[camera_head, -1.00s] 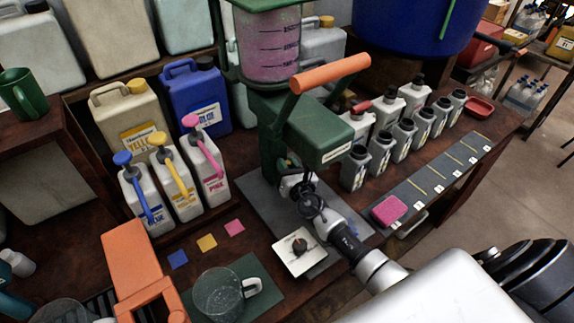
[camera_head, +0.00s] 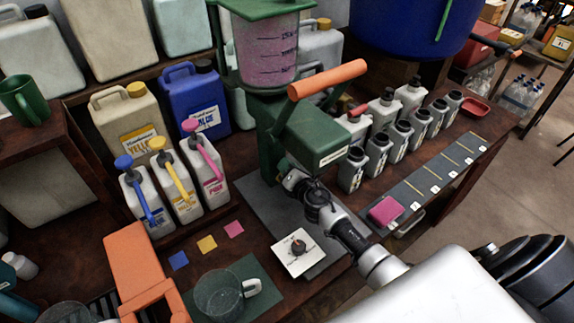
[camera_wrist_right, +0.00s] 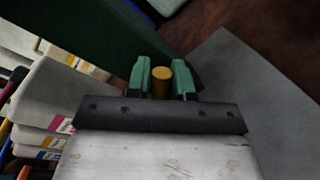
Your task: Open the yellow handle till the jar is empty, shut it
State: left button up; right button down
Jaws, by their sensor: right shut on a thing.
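The yellow handle (camera_wrist_right: 161,82) is a short round knob in the right wrist view, under the green machine (camera_head: 308,131). My right gripper (camera_wrist_right: 161,80) is shut on it, one green-tipped finger on each side. In the head view my right gripper (camera_head: 292,181) is at the machine's underside; the handle is hidden there. The jar (camera_head: 268,48) is clear with black graduation marks and sits upright on top of the machine, with pink content showing through its wall. Its exact level is hard to read. My left gripper is not in view.
An orange lever (camera_head: 328,78) crosses above the machine. A glass mug (camera_head: 218,294) stands on a green mat at the front. Pump bottles (camera_head: 148,203) stand to the left, and several small grey bottles (camera_head: 378,152) to the right. A dial plate (camera_head: 299,253) lies near my forearm.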

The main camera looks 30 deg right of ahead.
jog(key=m, duration=0.1)
jog(key=m+p, duration=0.1)
jog(key=m, duration=0.1)
jog(key=shift+d+f+m+g+y, duration=0.25)
jog(key=shift+m+g+y, duration=0.05)
jog(key=shift+m+y, duration=0.1)
jog(key=shift+f+m+y+p, duration=0.2)
jog(key=shift+m+p, duration=0.1)
jog(key=shift+m, duration=0.45)
jog(key=shift+f+m+y+p, duration=0.2)
jog(key=shift+m+p, duration=0.05)
jog(key=shift+m, duration=0.5)
jog(key=c, duration=1)
grip_release()
jog(key=s, duration=0.3)
jog(key=s+r, duration=0.1)
jog(key=s, duration=0.3)
jog(key=s+d+r, duration=0.1)
jog(key=s, duration=0.2)
jog(key=shift+s, duration=0.3)
